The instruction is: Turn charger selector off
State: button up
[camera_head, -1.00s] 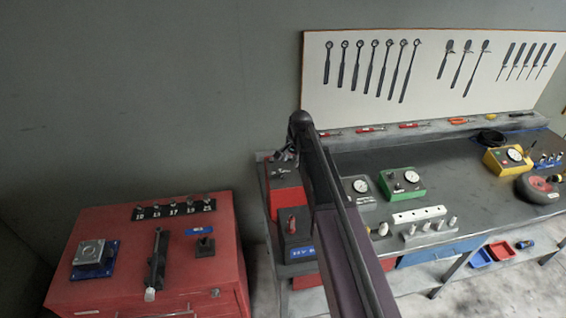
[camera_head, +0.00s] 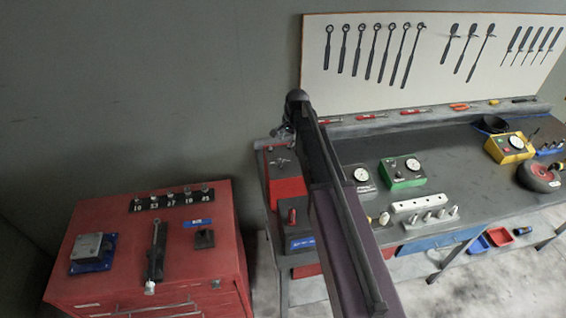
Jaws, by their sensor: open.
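Three boxes with round gauges stand on the grey workbench (camera_head: 450,165): a green box (camera_head: 403,180), a grey box (camera_head: 360,187) partly hidden by my arm, and a yellow box (camera_head: 510,146). I cannot tell which is the charger; their knobs are too small to read. A red box (camera_head: 287,188) and a dark box with a red knob (camera_head: 300,232) stand at the bench's left end. My gripper (camera_head: 278,134) is mostly hidden by the end of my arm. It is open, above the back of the red box, with no object visible in it.
A white socket strip (camera_head: 418,203) and small metal fittings (camera_head: 430,217) line the bench front. A black-and-red wheel (camera_head: 540,177) lies at right. A red tool cabinet (camera_head: 115,265) stands left, with a gap before the bench. Tools hang on the white wall board (camera_head: 430,90).

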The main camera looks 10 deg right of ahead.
aim_at(282, 162)
jog(key=shift+w+a+f+b, duration=0.3)
jog(key=shift+w+f+b, duration=0.05)
jog(key=shift+f+b, duration=1.9)
jog(key=shift+w+a+f+b, duration=0.25)
jog(key=shift+w+f+b, duration=0.05)
jog(key=shift+f+b, duration=1.9)
jog(key=shift+w+a+f+b, duration=0.3)
jog(key=shift+w+f+b, duration=0.05)
jog(key=shift+f+b, duration=1.85)
grip_shut()
